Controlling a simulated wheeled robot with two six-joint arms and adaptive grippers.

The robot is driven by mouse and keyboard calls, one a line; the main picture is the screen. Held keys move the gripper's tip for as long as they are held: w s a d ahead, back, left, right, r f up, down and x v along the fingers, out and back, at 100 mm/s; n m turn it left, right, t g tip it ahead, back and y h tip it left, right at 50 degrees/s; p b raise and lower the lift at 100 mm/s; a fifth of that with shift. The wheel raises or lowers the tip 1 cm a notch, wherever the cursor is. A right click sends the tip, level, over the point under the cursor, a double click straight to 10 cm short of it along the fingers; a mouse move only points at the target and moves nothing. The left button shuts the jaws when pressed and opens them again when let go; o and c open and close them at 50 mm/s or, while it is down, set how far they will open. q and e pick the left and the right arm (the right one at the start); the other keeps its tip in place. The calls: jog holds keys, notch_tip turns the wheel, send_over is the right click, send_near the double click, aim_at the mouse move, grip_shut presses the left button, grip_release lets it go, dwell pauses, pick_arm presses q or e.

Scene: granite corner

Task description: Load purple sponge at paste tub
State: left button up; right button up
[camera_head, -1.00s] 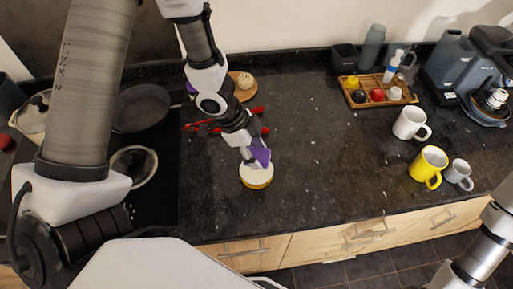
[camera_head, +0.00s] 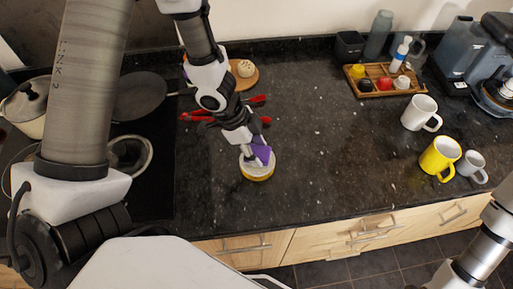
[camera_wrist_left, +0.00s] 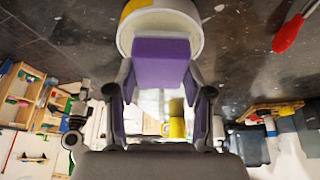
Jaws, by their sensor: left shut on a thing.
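The paste tub (camera_head: 257,176) is a low round white tub with a yellow band, standing on the dark counter near its front edge. My left gripper (camera_head: 252,152) is above it and pointing down. It is shut on the purple sponge (camera_head: 264,155), whose lower end is at the tub's open top. In the left wrist view the sponge (camera_wrist_left: 160,62) sits between both fingers, in front of the tub's pale rim (camera_wrist_left: 197,32). I cannot tell whether the sponge touches the paste. My right gripper is out of view.
Red-handled utensils (camera_head: 197,116) lie behind the tub. A pan (camera_head: 138,97) and pot (camera_head: 30,105) are at left. A wooden tray (camera_head: 385,88) with small items stands at the back. A white mug (camera_head: 419,112) and yellow mug (camera_head: 438,158) stand at right. The middle counter is clear.

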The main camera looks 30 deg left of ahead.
aim_at(256, 152)
pick_arm(q)
jog(key=shift+f+b, duration=0.45)
jog(key=shift+f, duration=0.1)
dwell(0.4)
jog(key=shift+s, duration=0.1)
dwell(0.9)
notch_tip(256, 152, up, 2)
jog(key=p, duration=0.3)
jog(key=shift+r, duration=0.15)
notch_tip(256, 152, up, 5)
jog(key=p, duration=0.5)
jog(key=shift+f, duration=0.2)
